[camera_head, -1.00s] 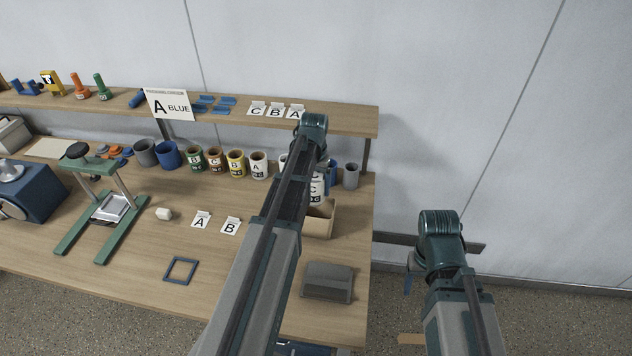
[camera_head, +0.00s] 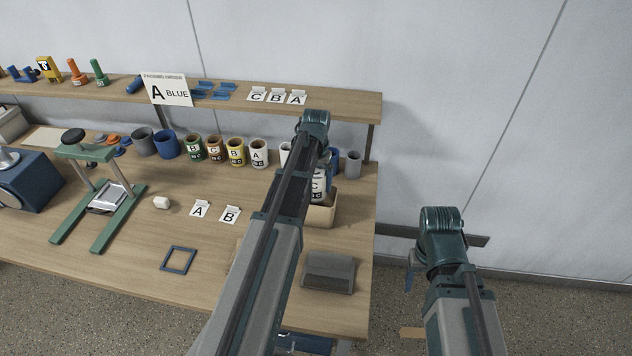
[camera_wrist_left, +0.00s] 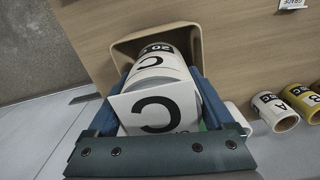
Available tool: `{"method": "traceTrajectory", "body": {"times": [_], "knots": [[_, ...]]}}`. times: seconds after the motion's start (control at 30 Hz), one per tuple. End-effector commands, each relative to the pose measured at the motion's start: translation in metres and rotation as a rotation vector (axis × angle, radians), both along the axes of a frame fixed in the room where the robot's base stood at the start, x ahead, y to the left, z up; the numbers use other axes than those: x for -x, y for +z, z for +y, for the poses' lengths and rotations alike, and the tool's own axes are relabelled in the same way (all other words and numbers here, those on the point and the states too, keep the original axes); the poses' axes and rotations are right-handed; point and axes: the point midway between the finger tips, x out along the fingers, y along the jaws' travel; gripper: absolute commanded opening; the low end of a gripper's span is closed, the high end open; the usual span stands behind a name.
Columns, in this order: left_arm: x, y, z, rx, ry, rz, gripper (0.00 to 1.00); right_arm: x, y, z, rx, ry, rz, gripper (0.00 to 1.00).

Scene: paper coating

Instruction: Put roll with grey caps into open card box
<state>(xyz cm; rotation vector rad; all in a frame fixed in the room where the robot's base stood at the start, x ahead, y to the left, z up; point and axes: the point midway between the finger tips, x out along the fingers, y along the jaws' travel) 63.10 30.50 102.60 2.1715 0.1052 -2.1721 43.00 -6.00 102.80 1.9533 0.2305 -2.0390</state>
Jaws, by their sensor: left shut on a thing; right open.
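A white roll with a black C label (camera_wrist_left: 160,58) is held between the blue fingers of my left gripper (camera_wrist_left: 158,88). A white card marked C (camera_wrist_left: 156,108) is at its near end. In the head view the roll (camera_head: 319,184) shows partly behind my left arm. The open card box (camera_wrist_left: 124,45) is tan, and the roll's far end is at its mouth; I cannot tell how deep it sits. The box also shows in the head view (camera_head: 321,217). My right gripper (camera_head: 409,282) is mostly hidden, off the table's right side.
Several labelled rolls, including a white A roll (camera_head: 258,153), stand along the table's back. A grey block (camera_head: 328,272) lies in front of the box. A shelf (camera_head: 345,103) runs behind. A blue square frame (camera_head: 179,260) lies on the front left of the table.

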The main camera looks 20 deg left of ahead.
Motion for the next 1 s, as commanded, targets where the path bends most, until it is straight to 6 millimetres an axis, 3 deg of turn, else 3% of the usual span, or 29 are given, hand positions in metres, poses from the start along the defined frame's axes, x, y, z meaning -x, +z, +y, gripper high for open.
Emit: {"method": "traceTrajectory", "body": {"times": [0.6,1.0], "knots": [[0.000,-0.051,0.000,0.000,0.000,0.000,0.21,0.000,-0.051,0.000,0.000,-0.002,0.000,0.64],[0.000,-0.061,0.000,0.000,0.000,0.000,0.21,0.000,-0.061,0.000,0.000,-0.002,0.000,0.64]]}}
